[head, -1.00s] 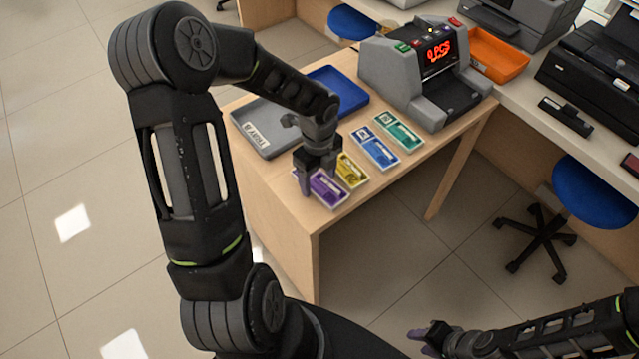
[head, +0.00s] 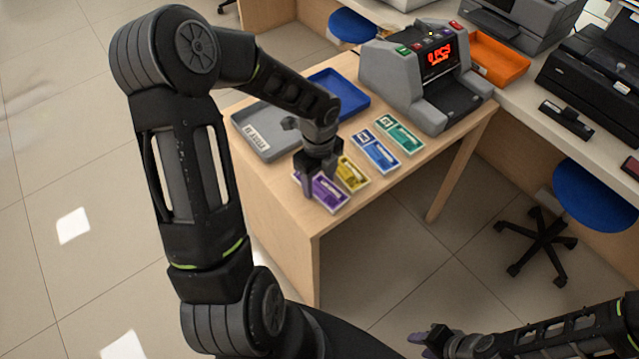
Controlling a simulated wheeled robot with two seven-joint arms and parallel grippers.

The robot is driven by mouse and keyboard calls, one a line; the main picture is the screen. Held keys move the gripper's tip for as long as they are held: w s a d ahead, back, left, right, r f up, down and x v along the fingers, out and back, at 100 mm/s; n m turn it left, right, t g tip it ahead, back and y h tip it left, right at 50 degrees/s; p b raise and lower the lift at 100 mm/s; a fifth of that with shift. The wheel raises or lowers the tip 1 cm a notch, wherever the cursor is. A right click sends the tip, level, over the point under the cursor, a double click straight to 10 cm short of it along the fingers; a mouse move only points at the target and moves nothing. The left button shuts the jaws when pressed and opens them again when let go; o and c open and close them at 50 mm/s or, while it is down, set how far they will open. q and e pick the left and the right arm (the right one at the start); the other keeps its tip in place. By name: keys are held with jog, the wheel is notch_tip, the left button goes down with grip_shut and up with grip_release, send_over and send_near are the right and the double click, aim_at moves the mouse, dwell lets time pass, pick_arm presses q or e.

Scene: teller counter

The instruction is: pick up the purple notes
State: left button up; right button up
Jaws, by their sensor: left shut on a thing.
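The purple notes (head: 327,193) lie in a pale holder at the near corner of the wooden counter. My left gripper (head: 307,188) comes down over their left end and is shut on them. Its fingers hide that end, and I cannot tell whether the notes are clear of the holder. My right gripper (head: 420,341) is at the bottom edge, low and away from the counter; its finger opening is not clear.
Yellow notes (head: 352,173) lie right beside the purple ones, then blue notes (head: 375,151) and green notes (head: 400,134). A grey tray (head: 262,146), a blue tray (head: 345,97) and a counting machine (head: 415,75) stand behind. An orange tray (head: 497,58) is further right.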

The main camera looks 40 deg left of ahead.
aim_at(319, 185)
pick_arm(q)
notch_tip(319, 185, up, 10)
dwell(0.5)
dwell(0.5)
